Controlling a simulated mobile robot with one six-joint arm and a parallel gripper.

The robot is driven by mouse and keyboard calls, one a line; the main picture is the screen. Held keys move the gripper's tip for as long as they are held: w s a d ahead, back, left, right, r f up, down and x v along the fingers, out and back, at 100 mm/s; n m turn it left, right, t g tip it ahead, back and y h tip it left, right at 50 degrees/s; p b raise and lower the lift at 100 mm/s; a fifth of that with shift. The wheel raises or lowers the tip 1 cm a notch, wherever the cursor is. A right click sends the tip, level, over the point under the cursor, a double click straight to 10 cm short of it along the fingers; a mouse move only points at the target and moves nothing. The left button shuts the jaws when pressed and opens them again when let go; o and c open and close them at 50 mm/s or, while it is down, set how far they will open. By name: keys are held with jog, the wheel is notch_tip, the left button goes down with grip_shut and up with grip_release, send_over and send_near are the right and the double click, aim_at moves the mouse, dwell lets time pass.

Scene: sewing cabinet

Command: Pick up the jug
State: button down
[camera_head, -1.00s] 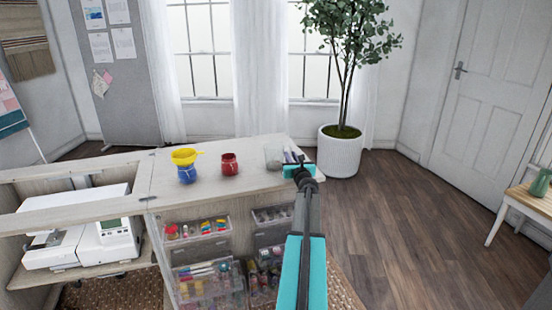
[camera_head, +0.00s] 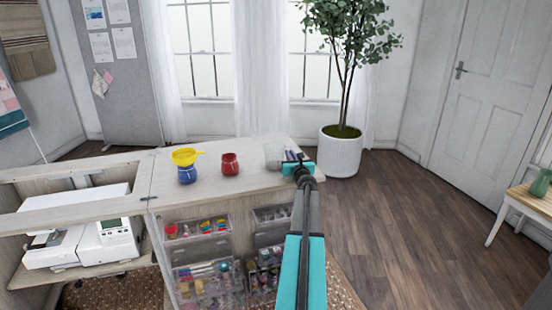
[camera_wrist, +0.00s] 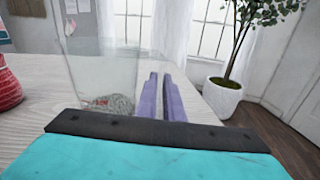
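I cannot tell for sure which vessel is the jug. A green jug-shaped vessel (camera_head: 540,182) stands at the right edge of the head view, on a small table. A clear vessel (camera_head: 273,156) stands on the cabinet top; it is large in the wrist view (camera_wrist: 105,75), with some grey and red stuff low in it. My gripper (camera_head: 294,155) is just right of the clear vessel. Its purple fingers (camera_wrist: 160,75) are close together with a narrow gap, holding nothing visible.
A sewing machine (camera_head: 95,240) is at the left. A potted tree (camera_head: 341,152) stands behind. The small table (camera_head: 528,203) is far right, with open floor (camera_head: 420,220) between.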

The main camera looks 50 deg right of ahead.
aim_at(291, 148)
dwell(0.4)
jog(key=shift+r, duration=0.5)
notch_tip(291, 148, up, 3)
jog(key=shift+a+f+p, duration=0.1)
jog(key=shift+p, duration=0.55)
jog(key=s+a, duration=0.3)
jog(key=a, duration=0.4)
jog(key=s+a+r, duration=0.1)
jog(key=s+a, duration=0.2)
jog(key=a, duration=0.4)
jog(key=shift+a, duration=0.3)
jog(key=shift+s+r, duration=0.1)
